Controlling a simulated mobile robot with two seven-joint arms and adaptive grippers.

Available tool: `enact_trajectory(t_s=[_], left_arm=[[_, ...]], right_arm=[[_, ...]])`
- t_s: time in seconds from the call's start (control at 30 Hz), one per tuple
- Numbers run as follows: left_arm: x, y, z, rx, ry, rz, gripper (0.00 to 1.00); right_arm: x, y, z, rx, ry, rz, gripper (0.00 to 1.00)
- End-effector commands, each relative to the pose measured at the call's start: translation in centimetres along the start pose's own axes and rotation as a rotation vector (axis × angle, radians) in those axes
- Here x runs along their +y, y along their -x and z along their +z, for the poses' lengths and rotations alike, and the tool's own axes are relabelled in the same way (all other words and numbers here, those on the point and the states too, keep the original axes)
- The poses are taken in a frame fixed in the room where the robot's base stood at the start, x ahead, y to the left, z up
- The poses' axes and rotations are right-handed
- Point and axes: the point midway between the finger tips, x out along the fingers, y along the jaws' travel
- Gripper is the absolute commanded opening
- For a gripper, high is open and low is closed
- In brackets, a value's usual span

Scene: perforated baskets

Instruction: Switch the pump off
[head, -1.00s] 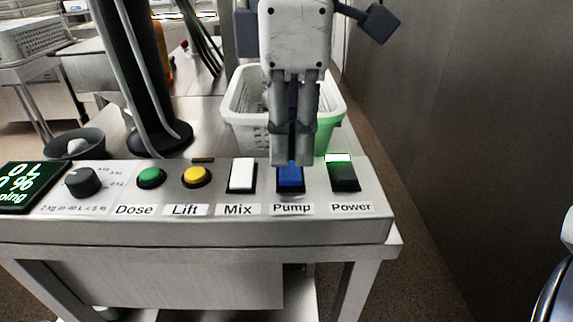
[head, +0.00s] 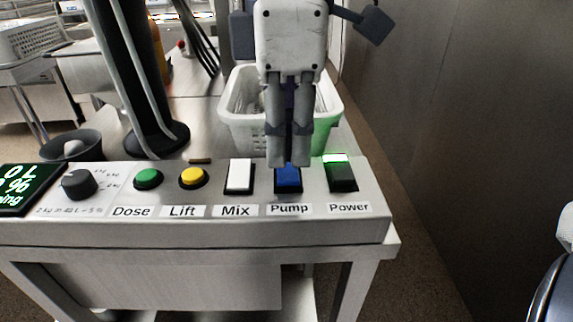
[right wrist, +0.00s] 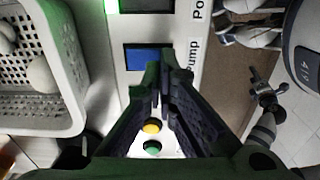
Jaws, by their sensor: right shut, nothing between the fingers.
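The blue Pump rocker switch (head: 288,181) sits on the sloped grey control panel (head: 110,225), between the white Mix switch (head: 239,176) and the black Power switch (head: 341,178), whose top is lit green. My right gripper (head: 289,165) is shut and empty, pointing down with its fingertips at the upper edge of the Pump switch; I cannot tell whether they touch it. In the right wrist view the blue switch (right wrist: 148,59) lies just beyond the fingertips (right wrist: 160,75). The screen (head: 25,187) is cut off at the left edge. My left gripper is not in view.
A white perforated basket (head: 240,112) stands behind the panel. A green Dose button (head: 148,179), a yellow Lift button (head: 193,178) and a dark knob (head: 79,185) are left of the switches. A metal wall (head: 450,120) rises at the right.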

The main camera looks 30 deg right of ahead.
Motion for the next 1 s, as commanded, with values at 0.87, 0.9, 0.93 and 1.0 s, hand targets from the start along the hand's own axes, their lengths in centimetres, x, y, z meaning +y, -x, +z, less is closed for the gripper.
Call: enact_trajectory(t_s=[0.87, 0.9, 0.93, 1.0], left_arm=[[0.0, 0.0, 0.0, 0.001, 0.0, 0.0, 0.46], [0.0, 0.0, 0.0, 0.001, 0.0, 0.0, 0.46], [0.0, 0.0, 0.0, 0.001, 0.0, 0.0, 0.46], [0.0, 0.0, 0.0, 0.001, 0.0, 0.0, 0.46]], right_arm=[[0.0, -0.8, 0.0, 0.0, -0.001, 0.001, 0.0], [0.0, -0.9, 0.0, 0.0, 0.0, 0.001, 0.0], [0.0, -0.9, 0.0, -0.001, 0.0, 0.001, 0.0], [0.0, -1.1, 0.0, -0.001, 0.0, 0.001, 0.0]])
